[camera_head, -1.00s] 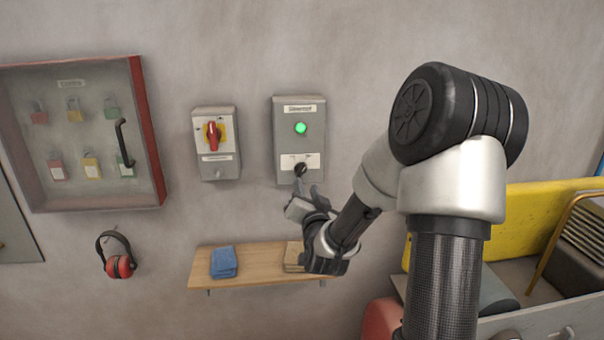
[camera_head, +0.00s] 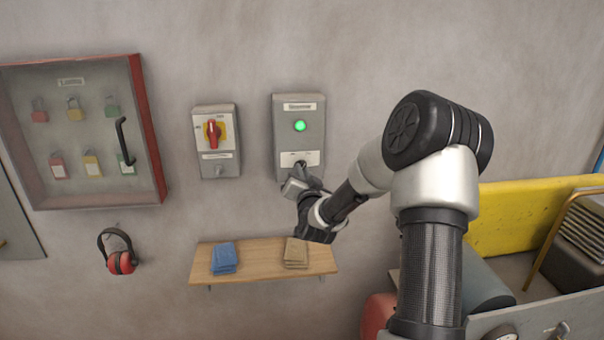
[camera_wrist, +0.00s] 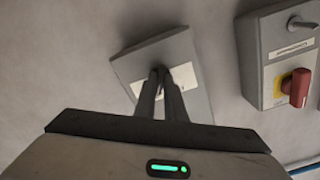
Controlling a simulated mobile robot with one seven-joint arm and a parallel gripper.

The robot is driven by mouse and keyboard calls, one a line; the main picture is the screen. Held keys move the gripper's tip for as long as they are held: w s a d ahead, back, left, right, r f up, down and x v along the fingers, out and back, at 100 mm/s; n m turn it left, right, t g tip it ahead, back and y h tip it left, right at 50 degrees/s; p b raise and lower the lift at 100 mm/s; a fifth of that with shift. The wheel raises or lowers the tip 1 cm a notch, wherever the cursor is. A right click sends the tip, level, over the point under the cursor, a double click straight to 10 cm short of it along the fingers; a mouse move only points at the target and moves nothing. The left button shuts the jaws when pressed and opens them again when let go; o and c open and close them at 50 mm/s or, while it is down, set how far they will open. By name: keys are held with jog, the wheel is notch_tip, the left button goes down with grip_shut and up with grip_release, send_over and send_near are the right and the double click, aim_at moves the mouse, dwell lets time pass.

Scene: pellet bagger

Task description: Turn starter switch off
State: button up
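The starter box (camera_head: 299,107) is a grey panel on the wall with a lit green lamp (camera_head: 300,126) and a white label plate low on its front. Its small black switch (camera_head: 300,164) sits at that plate and is mostly hidden by my gripper. My gripper (camera_head: 302,178) is right at the switch, in front of the box's lower part. In the wrist view the starter box (camera_wrist: 185,50) is tilted, and my two fingers (camera_wrist: 160,85) reach its label plate, close together with a narrow gap. Whether they hold the switch is hidden.
A grey isolator box (camera_head: 217,168) with a red rotary handle (camera_head: 212,134) hangs to the left. A padlock cabinet (camera_head: 150,150) is farther left. A wooden shelf (camera_head: 262,262) with blue and tan cloths is below. Red ear defenders (camera_head: 120,262) hang on the wall.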

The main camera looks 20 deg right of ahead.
jog(key=shift+f+b, duration=0.1)
jog(key=shift+b, duration=0.45)
grip_shut()
jog(key=n+b, duration=1.1)
jog(key=b, duration=0.6)
jog(key=shift+n, duration=0.4)
jog(key=o, duration=0.6)
grip_release()
jog(key=shift+o, duration=0.2)
jog(key=shift+s, duration=0.1)
